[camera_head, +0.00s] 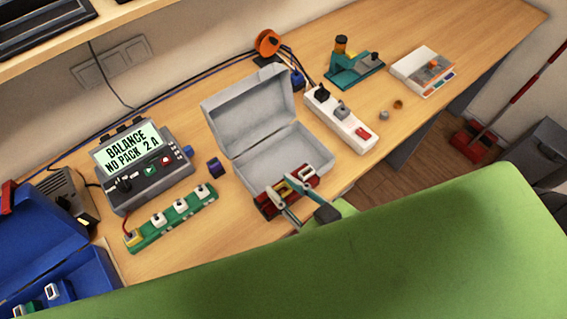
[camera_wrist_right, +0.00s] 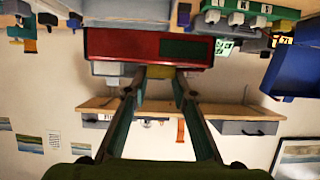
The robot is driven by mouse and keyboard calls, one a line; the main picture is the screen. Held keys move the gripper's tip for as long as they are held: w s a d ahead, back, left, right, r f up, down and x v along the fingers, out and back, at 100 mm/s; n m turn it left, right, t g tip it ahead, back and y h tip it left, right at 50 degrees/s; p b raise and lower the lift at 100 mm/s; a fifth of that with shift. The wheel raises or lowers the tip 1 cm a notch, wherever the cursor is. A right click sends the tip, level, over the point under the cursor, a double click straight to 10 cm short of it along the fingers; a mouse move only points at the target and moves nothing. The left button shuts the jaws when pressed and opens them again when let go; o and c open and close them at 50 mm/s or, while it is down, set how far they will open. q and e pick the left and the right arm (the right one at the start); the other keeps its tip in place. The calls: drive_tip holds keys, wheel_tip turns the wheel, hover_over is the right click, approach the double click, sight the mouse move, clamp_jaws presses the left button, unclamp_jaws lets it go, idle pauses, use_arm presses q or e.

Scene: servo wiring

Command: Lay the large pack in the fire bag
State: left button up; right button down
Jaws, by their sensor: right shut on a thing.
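The fire bag (camera_head: 250,112) is a grey box-shaped case on the bench in the head view, with its lid raised at the back left and its inside empty where I can see it. The large pack is a red block (camera_head: 268,207) with a yellow part, at the bag's front edge; it also shows in the right wrist view (camera_wrist_right: 120,46). My right gripper (camera_head: 287,190) is shut on the pack, and its fingers show in the wrist view (camera_wrist_right: 158,80). I cannot tell whether the pack touches the bag's rim. My left gripper is out of view.
The charger (camera_head: 145,165) reads "BALANCE NO PACK 2 A". A green board (camera_head: 172,220) and small dark block (camera_head: 216,167) lie left of the bag. A white power strip (camera_head: 342,122) stands close on its right. A blue case (camera_head: 45,240) is at far left.

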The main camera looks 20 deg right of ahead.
drive_tip(key=w+d+f+b, duration=0.1)
drive_tip(key=w+f, duration=0.2)
drive_tip(key=w, duration=0.1)
drive_tip(key=w+d+f+b, duration=0.1)
drive_tip(key=w+f, duration=0.2)
drive_tip(key=w, duration=0.2)
drive_tip(key=w+d+f+b, duration=0.1)
drive_tip(key=w+f, duration=0.2)
drive_tip(key=w, duration=0.1)
drive_tip(key=shift+w+d+f+b, duration=0.25)
drive_tip(key=shift+d+f+b, duration=0.05)
drive_tip(key=shift+b, duration=0.05)
drive_tip(key=shift+f+p, duration=0.4)
drive_tip(key=shift+f, duration=1.15)
drive_tip(key=c, duration=1.7)
unclamp_jaws()
drive_tip(key=shift+s+f, duration=0.1)
drive_tip(key=shift+f, duration=0.1)
drive_tip(key=shift+r, duration=0.15)
